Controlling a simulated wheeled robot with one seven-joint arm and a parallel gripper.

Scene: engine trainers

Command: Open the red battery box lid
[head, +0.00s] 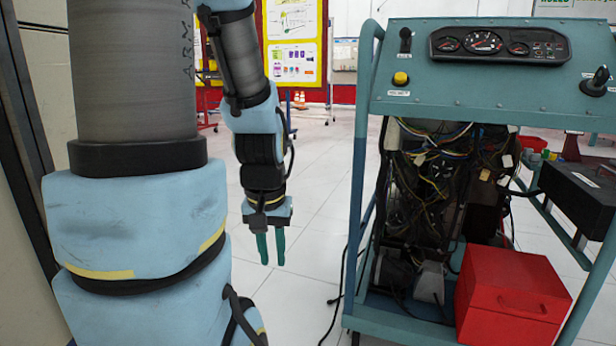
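The red battery box (506,312) sits at the lower right of the head view, on the low shelf of the blue engine trainer cart. Its red lid (512,268) looks closed, and a handle (522,306) shows on the front face. My gripper (271,250) hangs pointing down in the middle of the view, left of the cart and well apart from the box. Its two green fingers are a little apart with nothing seen between them, so it looks open and empty.
The blue engine trainer cart (362,180) has a frame post between my gripper and the box. A gauge panel (498,44) tops it, with wires and engine parts below. A black box (580,195) sits on the right side. White floor (310,230) is free left of the cart.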

